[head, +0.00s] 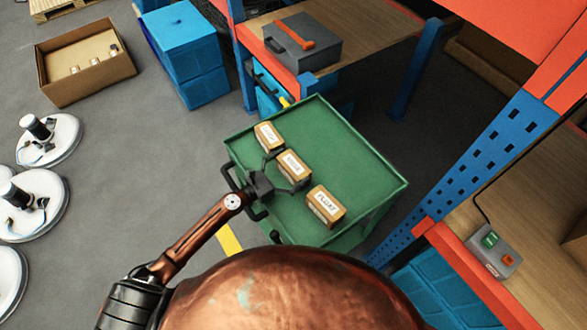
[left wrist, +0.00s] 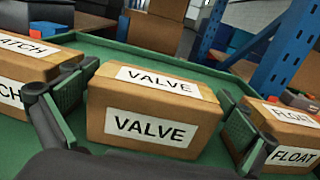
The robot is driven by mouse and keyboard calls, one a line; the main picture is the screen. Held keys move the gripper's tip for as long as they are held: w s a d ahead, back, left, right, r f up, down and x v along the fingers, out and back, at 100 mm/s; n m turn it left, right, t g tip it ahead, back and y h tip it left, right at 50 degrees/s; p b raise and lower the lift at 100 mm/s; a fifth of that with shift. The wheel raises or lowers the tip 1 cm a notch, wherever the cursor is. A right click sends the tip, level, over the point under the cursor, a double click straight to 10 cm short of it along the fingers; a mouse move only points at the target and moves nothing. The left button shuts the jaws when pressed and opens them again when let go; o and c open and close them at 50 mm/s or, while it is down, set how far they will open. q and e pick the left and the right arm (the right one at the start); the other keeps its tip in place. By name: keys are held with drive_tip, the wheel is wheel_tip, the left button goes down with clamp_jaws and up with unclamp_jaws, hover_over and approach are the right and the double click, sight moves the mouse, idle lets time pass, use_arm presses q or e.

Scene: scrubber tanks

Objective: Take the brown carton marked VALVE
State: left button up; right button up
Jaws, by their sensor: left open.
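The brown carton marked VALVE (left wrist: 152,108) sits upright in the middle of the left wrist view, with white labels on its top and front. In the head view it is the middle carton (head: 294,167) on the green cart top (head: 350,160). My left gripper (head: 284,176) is open, with one finger on each side of this carton. In the left wrist view its pads (left wrist: 152,118) stand close beside the carton's ends; whether they touch cannot be told. My right gripper is not in view.
A carton whose label reads ATCH (left wrist: 30,80) stands close on the left, and a FLOAT carton (head: 326,206) on the right. The cart's right side is bare. A grey toolbox (head: 302,42) sits on a shelf behind. A blue-and-orange rack upright (head: 480,150) stands at right.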

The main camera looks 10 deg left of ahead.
use_arm(q)
drive_tip(key=shift+c, duration=0.4)
drive_tip(key=c, duration=0.8)
drive_tip(key=shift+c, duration=1)
drive_tip(key=shift+r, duration=0.1)
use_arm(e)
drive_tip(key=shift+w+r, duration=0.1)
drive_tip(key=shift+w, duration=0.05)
